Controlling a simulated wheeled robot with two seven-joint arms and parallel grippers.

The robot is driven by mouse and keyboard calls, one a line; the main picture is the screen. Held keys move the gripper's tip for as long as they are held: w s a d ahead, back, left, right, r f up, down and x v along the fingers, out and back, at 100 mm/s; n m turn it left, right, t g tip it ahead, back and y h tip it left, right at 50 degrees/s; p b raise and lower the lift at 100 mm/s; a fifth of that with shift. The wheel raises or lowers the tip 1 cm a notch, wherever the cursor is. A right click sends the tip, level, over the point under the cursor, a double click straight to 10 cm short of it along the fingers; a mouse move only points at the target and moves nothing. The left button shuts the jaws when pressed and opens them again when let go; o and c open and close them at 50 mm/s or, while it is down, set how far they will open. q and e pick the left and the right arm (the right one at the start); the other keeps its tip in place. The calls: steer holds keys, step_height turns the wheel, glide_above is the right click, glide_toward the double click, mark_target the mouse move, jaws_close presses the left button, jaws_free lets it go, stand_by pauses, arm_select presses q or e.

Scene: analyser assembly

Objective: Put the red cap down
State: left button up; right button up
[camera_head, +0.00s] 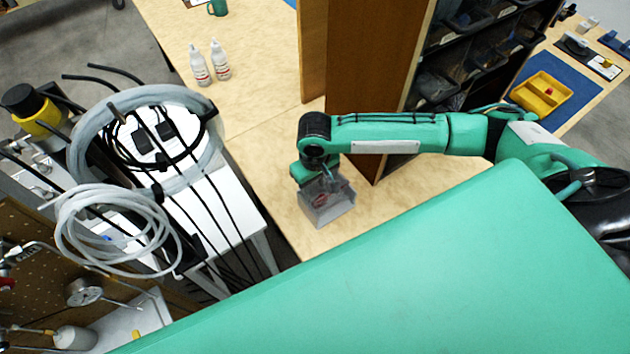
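My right gripper (322,190) points down at the end of my green arm, over the wooden table. It is at a small grey open bin (330,214), and its fingers overlap the bin, so I cannot tell whether they are open or shut. A small reddish patch (320,201) shows between the gripper and the bin; it may be the red cap, but it is too small to be sure. I cannot tell whether it is held or lies in the bin. A small red piece (549,92) lies in a yellow tray (541,107) at the far right. My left gripper is not in view.
A brown wooden shelf unit (370,75) with dark bins stands right behind my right arm. Two white bottles (210,66) stand on the table at the back. Coiled hoses (120,225) and black cables crowd the left. My own green body covers the lower right.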

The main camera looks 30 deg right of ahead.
steer(key=shift+r, duration=0.1)
steer(key=shift+r, duration=0.25)
step_height(320, 180, up, 13)
steer(key=b, duration=0.2)
steer(key=shift+f, duration=0.2)
